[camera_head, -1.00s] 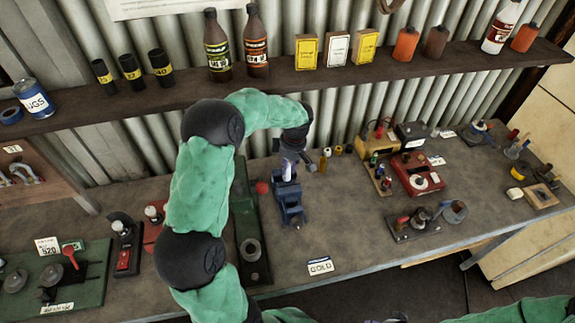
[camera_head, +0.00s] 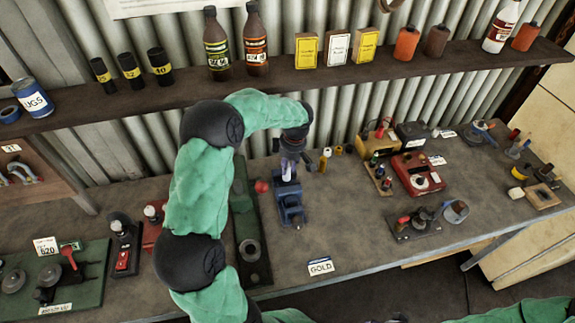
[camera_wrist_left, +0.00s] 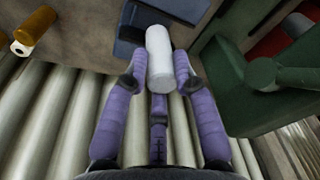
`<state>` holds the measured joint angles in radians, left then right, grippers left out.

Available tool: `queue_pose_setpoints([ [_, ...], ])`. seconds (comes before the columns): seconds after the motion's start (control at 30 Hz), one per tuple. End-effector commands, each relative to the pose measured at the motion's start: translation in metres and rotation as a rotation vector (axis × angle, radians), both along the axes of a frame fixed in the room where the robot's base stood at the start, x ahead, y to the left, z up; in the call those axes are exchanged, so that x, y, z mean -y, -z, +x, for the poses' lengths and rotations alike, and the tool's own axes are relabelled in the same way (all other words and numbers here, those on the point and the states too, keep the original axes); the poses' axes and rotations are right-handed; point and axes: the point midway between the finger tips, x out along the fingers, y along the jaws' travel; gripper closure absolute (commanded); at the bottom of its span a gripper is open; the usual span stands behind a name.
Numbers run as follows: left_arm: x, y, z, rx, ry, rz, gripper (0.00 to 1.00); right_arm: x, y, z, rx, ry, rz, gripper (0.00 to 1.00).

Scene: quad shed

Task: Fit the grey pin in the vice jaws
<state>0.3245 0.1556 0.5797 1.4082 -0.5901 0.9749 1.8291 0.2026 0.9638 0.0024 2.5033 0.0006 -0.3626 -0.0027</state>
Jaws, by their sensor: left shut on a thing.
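My left gripper (camera_head: 291,168) is just above the blue vice (camera_head: 290,207) on the bench, in the head view. In the left wrist view its purple fingers (camera_wrist_left: 160,85) are shut on a light grey cylindrical pin (camera_wrist_left: 158,48). The pin's far end lies close to the blue vice body (camera_wrist_left: 140,12). I cannot tell whether the pin touches the jaws. In the head view the pin is mostly hidden by the fingers. My right gripper is not clearly visible.
A green machine base (camera_head: 250,225) stands just left of the vice, with a red knob (camera_head: 262,187) between. Small brass cylinders (camera_head: 338,150) stand behind right. A GOLD card (camera_head: 320,267) lies in front.

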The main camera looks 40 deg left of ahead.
Motion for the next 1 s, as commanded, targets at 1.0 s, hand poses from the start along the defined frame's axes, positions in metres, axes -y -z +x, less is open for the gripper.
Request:
queue_pose_setpoints([
  [1.0,0.0,0.022,0.0,0.001,-0.001,0.0,1.0,0.0,0.019,0.0,0.0,0.0,0.0,0.49],
])
